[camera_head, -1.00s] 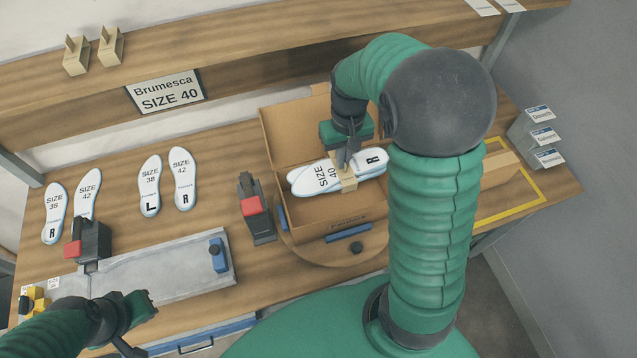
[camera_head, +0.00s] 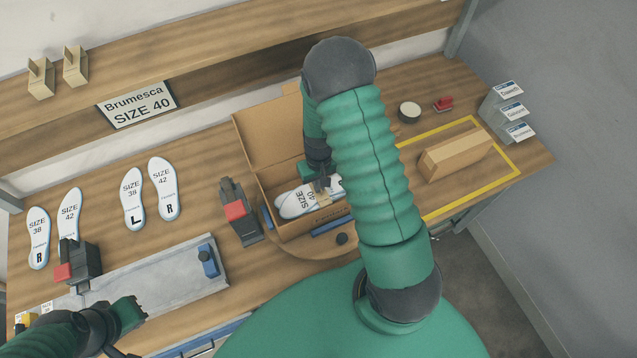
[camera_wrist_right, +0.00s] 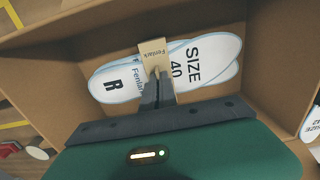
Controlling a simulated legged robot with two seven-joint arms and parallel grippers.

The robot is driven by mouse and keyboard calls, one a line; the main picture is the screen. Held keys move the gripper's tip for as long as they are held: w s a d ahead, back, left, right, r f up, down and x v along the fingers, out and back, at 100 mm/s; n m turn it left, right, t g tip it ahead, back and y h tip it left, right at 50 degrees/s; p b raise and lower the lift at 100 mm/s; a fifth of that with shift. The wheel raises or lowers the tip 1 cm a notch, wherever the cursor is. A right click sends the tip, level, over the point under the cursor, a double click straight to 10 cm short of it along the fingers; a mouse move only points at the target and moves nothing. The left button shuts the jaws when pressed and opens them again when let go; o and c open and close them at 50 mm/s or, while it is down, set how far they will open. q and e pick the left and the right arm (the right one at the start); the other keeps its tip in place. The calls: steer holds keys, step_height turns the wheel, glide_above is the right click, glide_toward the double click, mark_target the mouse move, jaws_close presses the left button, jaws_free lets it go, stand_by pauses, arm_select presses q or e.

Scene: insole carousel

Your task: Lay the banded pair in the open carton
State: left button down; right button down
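The open carton (camera_head: 262,133) sits on a round wooden turntable (camera_head: 290,247), its lid tilted back. The banded pair, two white insoles (camera_head: 291,204) marked SIZE 40, lies low inside the carton walls. In the right wrist view the pair (camera_wrist_right: 205,62) shows an R and a tan paper band (camera_wrist_right: 153,52). My right gripper (camera_head: 322,182) reaches down into the carton, and its fingers (camera_wrist_right: 157,78) are closed on the band. I cannot tell whether the pair touches the carton floor. My left gripper (camera_head: 128,314) is at the lower left, apart from the carton; its fingers are unclear.
Loose insoles (camera_head: 133,198) of sizes 38 and 42 lie at the left. A black and red stand (camera_head: 238,210) is close beside the carton. A closed box (camera_head: 455,156) lies inside a yellow outline at the right. A sign (camera_head: 138,103) reads Brumesca SIZE 40.

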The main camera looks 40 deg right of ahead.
steer(key=shift+s+f, duration=0.1)
steer(key=shift+f, duration=0.2)
steer(key=shift+a+f, duration=0.15)
steer(key=shift+a, duration=0.05)
steer(key=c, duration=1.7)
jaws_free()
steer(key=shift+a, duration=0.15)
arm_select(q)
steer(key=shift+s+a, duration=0.1)
steer(key=shift+a, duration=0.25)
steer(key=shift+d, duration=0.1)
